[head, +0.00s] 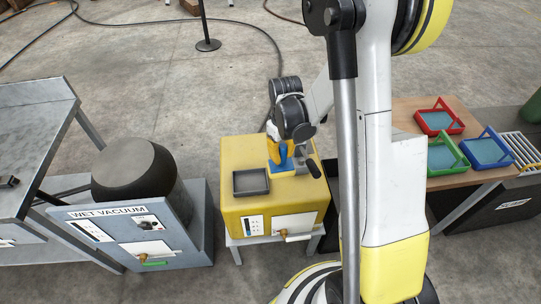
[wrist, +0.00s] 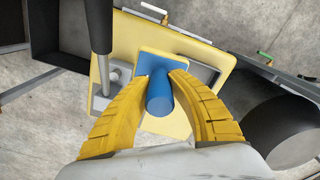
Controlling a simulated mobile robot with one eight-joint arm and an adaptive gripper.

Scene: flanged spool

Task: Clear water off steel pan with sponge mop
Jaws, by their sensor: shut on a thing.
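My gripper (wrist: 161,74) has its two yellow fingers shut on the blue handle of the sponge mop (wrist: 160,98). The mop's flat blue head is under the handle, over the yellow cabinet top; it also shows in the head view (head: 279,166). I cannot tell whether it touches the top. The steel pan (head: 251,182) is a shallow dark grey tray on the cabinet's left part, beside the mop. In the wrist view the pan (wrist: 205,72) is partly hidden by the mop and the right finger. Water in the pan cannot be made out.
The yellow cabinet (head: 234,209) also carries a grey fitting with a black-gripped lever (head: 312,167), close right of the mop. A wet vacuum (head: 130,237) stands left. A table with red, green and blue trays (head: 440,120) is right. A steel bench (head: 30,125) is far left.

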